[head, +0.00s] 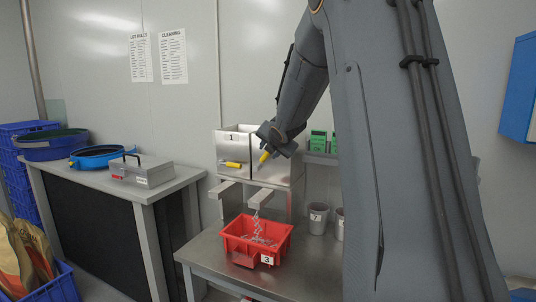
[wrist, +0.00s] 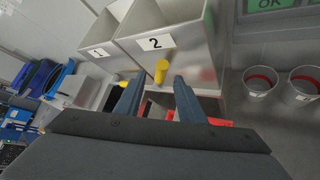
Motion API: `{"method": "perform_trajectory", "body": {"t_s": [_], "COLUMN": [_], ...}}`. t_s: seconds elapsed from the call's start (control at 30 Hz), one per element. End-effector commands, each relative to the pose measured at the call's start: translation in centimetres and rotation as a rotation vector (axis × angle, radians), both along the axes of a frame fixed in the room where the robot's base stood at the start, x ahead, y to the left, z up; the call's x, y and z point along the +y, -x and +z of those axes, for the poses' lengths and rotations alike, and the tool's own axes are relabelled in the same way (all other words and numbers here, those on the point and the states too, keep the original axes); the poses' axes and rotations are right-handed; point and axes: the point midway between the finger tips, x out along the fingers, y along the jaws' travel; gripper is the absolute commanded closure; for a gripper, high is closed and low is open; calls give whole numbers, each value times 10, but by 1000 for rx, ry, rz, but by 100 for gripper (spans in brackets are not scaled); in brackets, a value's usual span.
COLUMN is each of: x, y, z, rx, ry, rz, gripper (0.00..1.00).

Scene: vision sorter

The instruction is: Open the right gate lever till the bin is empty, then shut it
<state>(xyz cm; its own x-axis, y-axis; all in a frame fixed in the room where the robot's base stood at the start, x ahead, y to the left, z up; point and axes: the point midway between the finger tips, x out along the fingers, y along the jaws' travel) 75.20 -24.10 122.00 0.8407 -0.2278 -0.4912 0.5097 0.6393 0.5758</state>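A metal hopper unit (head: 270,172) has two bins; the wrist view shows label 1 on the left bin (wrist: 99,51) and label 2 on the right bin (wrist: 155,42). The right lever's yellow handle (head: 265,157) is tilted; it also shows in the wrist view (wrist: 161,71). The left lever's yellow handle (head: 232,165) lies about level. Small pale pieces (head: 256,219) fall from the right chute (head: 261,198) into a red crate (head: 236,257). My gripper (wrist: 159,84) is open, its fingers apart with the right handle just beyond and between the tips. The right bin's contents are hidden.
The crate stands on a metal table (head: 305,268). Grey cups (head: 318,220) stand to its right. At left, a bench (head: 165,185) holds a grey box (head: 140,172) and a blue sieve (head: 97,157). A green-screened unit (head: 318,142) is behind my arm.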

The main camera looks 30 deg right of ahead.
Motion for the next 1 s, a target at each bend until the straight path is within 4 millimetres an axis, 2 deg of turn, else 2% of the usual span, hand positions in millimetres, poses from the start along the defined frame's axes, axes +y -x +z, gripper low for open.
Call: {"method": "perform_trajectory", "body": {"t_s": [0.1, 0.3, 1.0], "x": [4, 6, 7], "y": [14, 24, 24], "z": [9, 14, 14], "rx": [-1, 1, 0], "ry": [1, 0, 0], "rz": [-1, -1, 0], "gripper": [64, 64, 64]}}
